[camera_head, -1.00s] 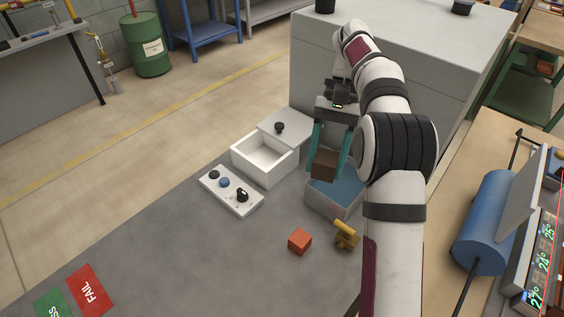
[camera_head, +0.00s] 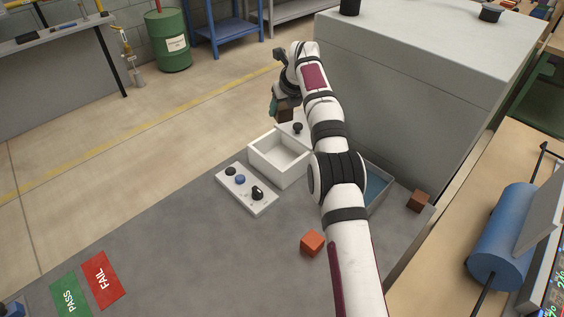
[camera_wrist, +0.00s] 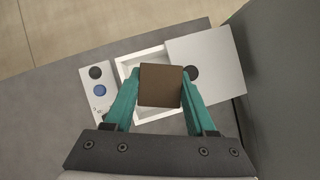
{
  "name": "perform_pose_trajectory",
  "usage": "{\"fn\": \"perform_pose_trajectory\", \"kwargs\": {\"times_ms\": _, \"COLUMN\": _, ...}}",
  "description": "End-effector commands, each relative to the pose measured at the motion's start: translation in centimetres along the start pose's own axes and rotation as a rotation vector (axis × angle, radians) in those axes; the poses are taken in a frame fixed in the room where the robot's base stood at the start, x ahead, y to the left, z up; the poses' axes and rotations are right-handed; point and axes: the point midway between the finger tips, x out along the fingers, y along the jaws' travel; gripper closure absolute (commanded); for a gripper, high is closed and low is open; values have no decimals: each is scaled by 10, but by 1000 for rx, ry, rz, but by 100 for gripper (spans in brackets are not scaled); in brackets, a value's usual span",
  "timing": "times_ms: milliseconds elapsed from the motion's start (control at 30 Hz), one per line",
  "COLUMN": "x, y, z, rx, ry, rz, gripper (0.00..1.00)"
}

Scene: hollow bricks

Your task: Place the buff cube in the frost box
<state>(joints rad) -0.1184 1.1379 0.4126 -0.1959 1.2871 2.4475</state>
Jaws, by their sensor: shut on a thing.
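My gripper (camera_wrist: 160,100) is shut on a brown cube (camera_wrist: 160,86), held between its teal fingers. In the head view the gripper (camera_head: 280,106) and the held cube (camera_head: 286,114) are partly hidden by my arm, near the far end of the white box. The white, frost-like box (camera_head: 262,162) is open and looks empty in the head view. Its lid (camera_wrist: 222,75), with a black knob, lies beside it. In the wrist view the cube appears over the box (camera_wrist: 127,62) and the lid's edge, hiding part of both. No cube looks clearly buff; the held one looks dark brown.
A control panel (camera_head: 249,196) with knobs stands beside the white box. A blue-lined box (camera_head: 377,188) is half behind my arm. An orange cube (camera_head: 312,243) and another brown cube (camera_head: 418,201) lie on the table. A large grey block (camera_head: 400,110) stands close on the right.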

Motion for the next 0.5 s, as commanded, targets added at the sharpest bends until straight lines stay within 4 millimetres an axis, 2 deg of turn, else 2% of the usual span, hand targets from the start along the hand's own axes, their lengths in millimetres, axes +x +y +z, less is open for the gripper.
{"fn": "perform_pose_trajectory", "kwargs": {"times_ms": 67, "x": 3, "y": 1, "z": 0, "rx": 16, "ry": 1, "rz": -7, "gripper": 100}}
{"fn": "perform_pose_trajectory", "kwargs": {"times_ms": 133, "x": 15, "y": 1, "z": -6, "rx": 22, "ry": 5, "rz": -10, "gripper": 100}}
{"fn": "perform_pose_trajectory", "kwargs": {"times_ms": 300, "x": 64, "y": 1, "z": -35, "rx": 23, "ry": 6, "rz": -10, "gripper": 100}}
{"fn": "perform_pose_trajectory", "kwargs": {"times_ms": 500, "x": 104, "y": 1, "z": -58, "rx": 23, "ry": 3, "rz": -11, "gripper": 100}}
